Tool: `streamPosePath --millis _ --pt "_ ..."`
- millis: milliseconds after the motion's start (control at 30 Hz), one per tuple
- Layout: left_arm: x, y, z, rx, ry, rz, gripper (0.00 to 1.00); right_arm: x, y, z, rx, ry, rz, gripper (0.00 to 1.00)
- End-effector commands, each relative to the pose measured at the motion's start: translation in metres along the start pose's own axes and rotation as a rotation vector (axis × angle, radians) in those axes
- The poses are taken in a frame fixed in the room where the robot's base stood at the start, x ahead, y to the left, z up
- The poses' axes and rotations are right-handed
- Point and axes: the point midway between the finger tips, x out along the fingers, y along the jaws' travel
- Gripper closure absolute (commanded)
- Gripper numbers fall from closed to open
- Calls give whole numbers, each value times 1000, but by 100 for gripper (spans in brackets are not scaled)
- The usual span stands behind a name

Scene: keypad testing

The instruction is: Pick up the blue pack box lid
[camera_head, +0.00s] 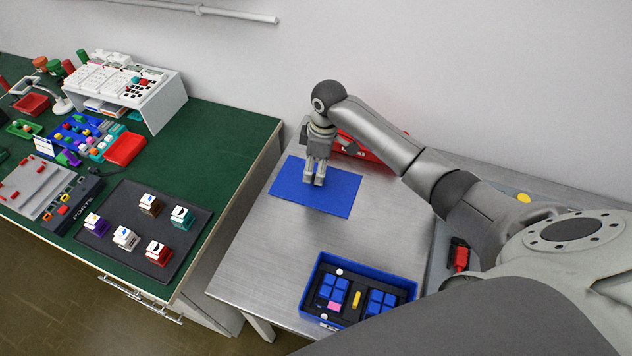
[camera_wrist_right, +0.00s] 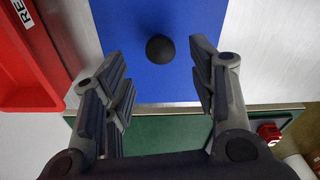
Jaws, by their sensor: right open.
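The flat blue pack box lid (camera_head: 342,196) lies on the metal table beneath my right gripper (camera_head: 316,182). The wrist view shows the lid (camera_wrist_right: 230,30) with a round dark knob (camera_wrist_right: 160,49). My right gripper (camera_wrist_right: 160,85) points down and is open, with its fingers on either side of the knob in that view. Nothing is held. I cannot tell how high the fingertips are above the lid. The knob is hidden in the head view. The open blue box (camera_head: 312,283) sits at the table's front with blue keys, a pink and a yellow piece inside. My left gripper is not in view.
A red bin (camera_head: 372,151) stands behind the lid, partly hidden by my right arm. Left of the table is a green workbench (camera_head: 232,135) with a black tray (camera_head: 187,262) of coloured key switches. Metal surface between lid and box is clear.

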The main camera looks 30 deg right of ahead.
Motion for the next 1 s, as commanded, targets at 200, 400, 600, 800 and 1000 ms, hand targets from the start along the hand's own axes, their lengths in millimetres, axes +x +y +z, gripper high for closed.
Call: streamPosePath --millis 200,400,600,800,1000 --pt "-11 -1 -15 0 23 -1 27 32 -3 6 1 -2 -3 47" --pt "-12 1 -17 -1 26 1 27 45 -2 6 0 -2 0 47" --pt "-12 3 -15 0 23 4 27 45 -2 6 0 -2 0 50" --pt "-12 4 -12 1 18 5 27 45 -2 6 0 -2 0 76" --pt "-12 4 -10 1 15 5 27 45 -2 6 0 -1 0 98"
